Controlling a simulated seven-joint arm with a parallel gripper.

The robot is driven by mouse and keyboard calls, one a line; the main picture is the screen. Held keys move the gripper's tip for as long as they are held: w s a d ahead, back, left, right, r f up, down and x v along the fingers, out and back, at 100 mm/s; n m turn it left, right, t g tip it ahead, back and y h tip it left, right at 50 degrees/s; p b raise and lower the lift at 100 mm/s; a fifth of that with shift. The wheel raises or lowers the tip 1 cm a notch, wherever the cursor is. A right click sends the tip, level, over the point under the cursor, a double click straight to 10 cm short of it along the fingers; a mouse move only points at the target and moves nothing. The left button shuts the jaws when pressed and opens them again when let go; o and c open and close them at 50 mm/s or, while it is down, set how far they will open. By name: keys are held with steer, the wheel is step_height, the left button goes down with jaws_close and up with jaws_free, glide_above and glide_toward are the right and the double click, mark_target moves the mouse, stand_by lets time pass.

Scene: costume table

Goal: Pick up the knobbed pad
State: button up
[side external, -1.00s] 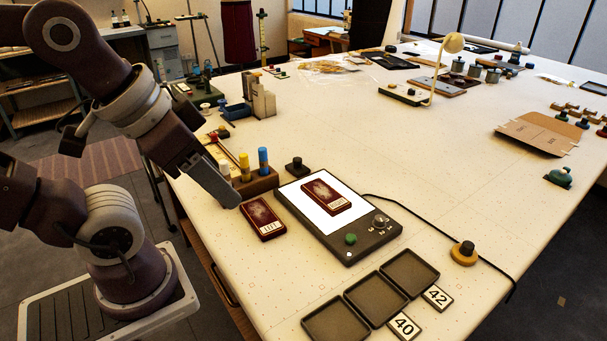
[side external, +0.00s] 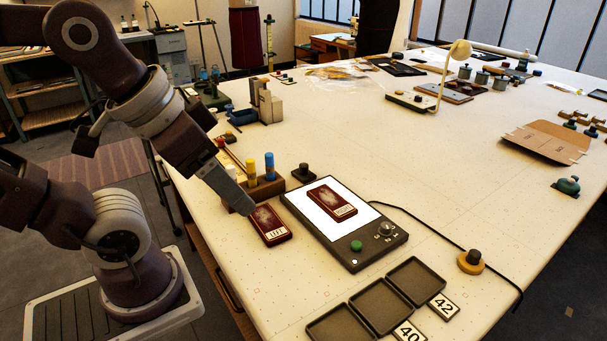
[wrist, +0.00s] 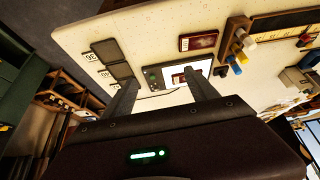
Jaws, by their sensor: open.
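A small black pad with a round knob on top (side external: 303,174) sits on the table behind the light box, right of the block with coloured pegs. A yellow round base with a black knob (side external: 470,260) lies further right, near the front edge; which one the task means I cannot tell. My gripper (side external: 249,210) is above the table at the left, its tip close to a dark red case, left of the black pad and apart from both knobbed items. In the wrist view my gripper (wrist: 162,78) shows two fingers spread wide with nothing between them.
The light box (side external: 352,262) carries a dark red case (side external: 334,204); another dark red case (side external: 270,227) lies left of it. Shallow trays (side external: 415,276) sit in front. A black cable (side external: 440,236) crosses the right. The middle is clear.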

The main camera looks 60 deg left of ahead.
steer(key=w+a+r+n+g, duration=0.1)
steer(key=w+n, duration=0.1)
steer(key=w, duration=0.2)
steer(key=w+a+r+n, duration=0.2)
steer(key=w, duration=0.2)
steer(key=n+g, duration=0.5)
steer(key=n, duration=0.9)
glide_above(304, 165)
step_height(304, 165, down, 17)
steer(key=shift+w+r, duration=0.1)
steer(key=shift+r, duration=0.1)
step_height(304, 165, down, 7)
steer(key=shift+r, duration=0.1)
steer(key=c, duration=1.5)
